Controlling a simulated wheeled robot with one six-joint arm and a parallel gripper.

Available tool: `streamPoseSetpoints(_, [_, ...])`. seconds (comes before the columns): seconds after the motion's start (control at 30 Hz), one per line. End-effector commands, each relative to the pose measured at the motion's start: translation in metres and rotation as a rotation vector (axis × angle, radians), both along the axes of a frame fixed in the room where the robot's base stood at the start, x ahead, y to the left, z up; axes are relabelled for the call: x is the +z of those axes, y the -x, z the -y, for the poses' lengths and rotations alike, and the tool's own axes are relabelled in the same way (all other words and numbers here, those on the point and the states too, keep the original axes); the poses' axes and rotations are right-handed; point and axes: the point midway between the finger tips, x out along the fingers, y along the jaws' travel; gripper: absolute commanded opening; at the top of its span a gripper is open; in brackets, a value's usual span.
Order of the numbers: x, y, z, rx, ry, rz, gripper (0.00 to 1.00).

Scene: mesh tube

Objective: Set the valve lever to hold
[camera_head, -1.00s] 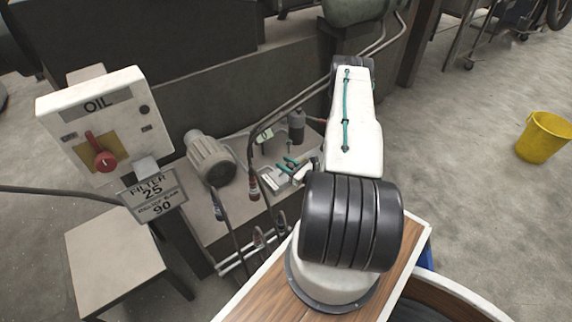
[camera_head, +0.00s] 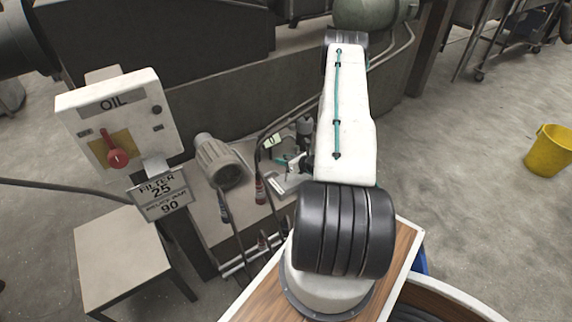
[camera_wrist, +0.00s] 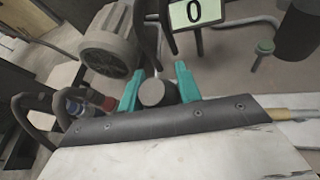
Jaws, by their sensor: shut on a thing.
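In the wrist view, the two teal fingers of my gripper (camera_wrist: 158,88) are on either side of a dark grey round-ended knob (camera_wrist: 152,93) and are shut on it. It looks like the end of the valve lever; its shaft is mostly hidden. In the head view my gripper (camera_head: 291,163) is a small teal shape at the bench, left of my white arm, which hides part of the area. A tag reading 0 (camera_wrist: 195,12) stands just beyond the fingers; it also shows in the head view (camera_head: 272,140).
A grey motor (camera_head: 220,162) and a dark bottle (camera_head: 304,131) stand close to my gripper. Hoses run along the bench front. An OIL box (camera_head: 122,118) with a red lever (camera_head: 117,157) is at the left. A yellow bucket (camera_head: 549,150) stands on open floor at the right.

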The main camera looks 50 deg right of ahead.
Motion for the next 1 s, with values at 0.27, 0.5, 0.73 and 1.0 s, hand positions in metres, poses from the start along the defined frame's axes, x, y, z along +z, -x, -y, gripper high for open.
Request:
streamPoseSetpoints(0.27, [-0.001, -0.014, 0.005, -0.001, 0.003, 0.004, 0.0])
streamPoseSetpoints(0.5, [-0.002, -0.016, 0.007, -0.002, 0.001, 0.004, 0.0])
streamPoseSetpoints(0.73, [-0.002, -0.016, 0.007, -0.003, 0.001, 0.003, 0.0])
streamPoseSetpoints(1.0, [-0.002, -0.017, 0.005, 0.0, 0.001, 0.004, 0.55])
